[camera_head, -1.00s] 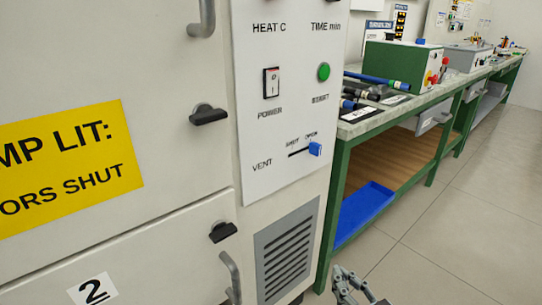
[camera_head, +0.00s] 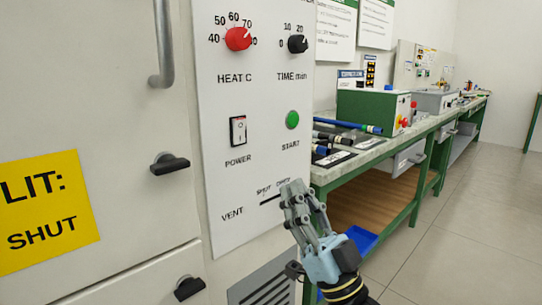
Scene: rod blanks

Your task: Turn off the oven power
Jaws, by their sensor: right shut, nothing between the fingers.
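The oven's white control panel (camera_head: 222,165) fills the middle of the view. The power switch (camera_head: 238,130) is a black-framed white rocker above the word POWER. Which way it is pressed is too small to tell. My right gripper (camera_head: 292,188) is shut and empty, in front of the panel's lower right edge, below and to the right of the switch and apart from it. It hides the blue vent slider's knob; the slider's slot (camera_head: 268,199) still shows. My left gripper is not in view.
Above the switch are a red heat knob (camera_head: 238,38) and a black time knob (camera_head: 297,44). A green start button (camera_head: 292,120) is to its right. Black door latches (camera_head: 170,164) are on the left. A green-framed workbench (camera_head: 352,166) stands behind on the right.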

